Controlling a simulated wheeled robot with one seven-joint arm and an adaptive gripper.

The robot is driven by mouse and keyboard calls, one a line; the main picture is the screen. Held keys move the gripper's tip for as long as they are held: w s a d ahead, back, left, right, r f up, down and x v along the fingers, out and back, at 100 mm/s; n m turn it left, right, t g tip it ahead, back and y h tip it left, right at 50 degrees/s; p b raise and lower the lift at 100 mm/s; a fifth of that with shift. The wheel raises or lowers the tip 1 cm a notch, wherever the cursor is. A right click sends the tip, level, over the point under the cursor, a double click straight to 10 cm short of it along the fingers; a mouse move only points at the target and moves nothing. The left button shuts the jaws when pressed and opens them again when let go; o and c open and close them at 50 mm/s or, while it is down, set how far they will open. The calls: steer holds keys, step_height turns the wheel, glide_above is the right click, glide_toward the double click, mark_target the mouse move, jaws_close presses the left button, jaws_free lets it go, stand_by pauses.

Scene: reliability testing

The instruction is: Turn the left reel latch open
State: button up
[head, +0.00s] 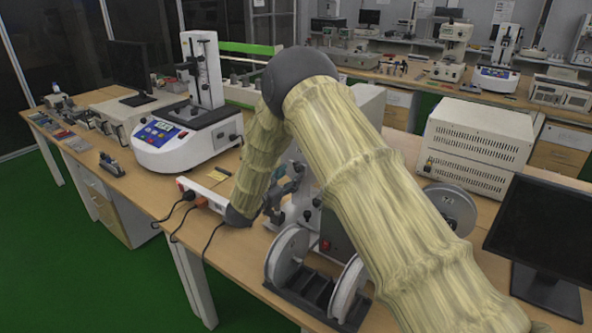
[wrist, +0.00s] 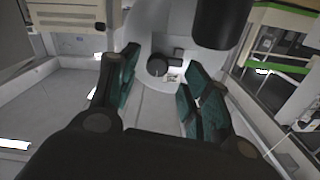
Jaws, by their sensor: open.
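In the head view, my gripper (head: 278,200) is partly hidden by my sleeved arm, close to a light grey machine (head: 303,195) on the bench. In the wrist view, my gripper (wrist: 161,72) is open, its green-padded fingers apart with nothing held. Between and beyond the fingers is a pale machine face (wrist: 150,40) with a small dark round knob (wrist: 157,66). I cannot tell whether this knob is the left reel latch. Two white reels, a left one (head: 287,257) and a right one (head: 347,287), stand in a dark holder (head: 308,290). Another reel (head: 455,208) shows right of my arm.
A white power strip (head: 203,197) with plugged cables lies left of my gripper. A white tester (head: 180,143) stands farther left. A beige cabinet (head: 478,135) and a black monitor (head: 545,235) stand to the right. Bare bench (head: 150,187) shows at front left.

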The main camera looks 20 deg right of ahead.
mark_target(297, 170)
steer(key=shift+w+d+r, duration=0.15)
steer(key=shift+w+d, duration=0.15)
steer(key=shift+d, duration=0.25)
steer(key=shift+w+d+r, duration=0.15)
steer(key=shift+w+d, duration=0.1)
steer(key=shift+d, duration=0.25)
steer(key=shift+p+x, duration=0.4)
steer(key=shift+x, duration=0.4)
steer(key=shift+f, duration=0.1)
steer(key=shift+f, duration=0.1)
steer(key=c, duration=1.1)
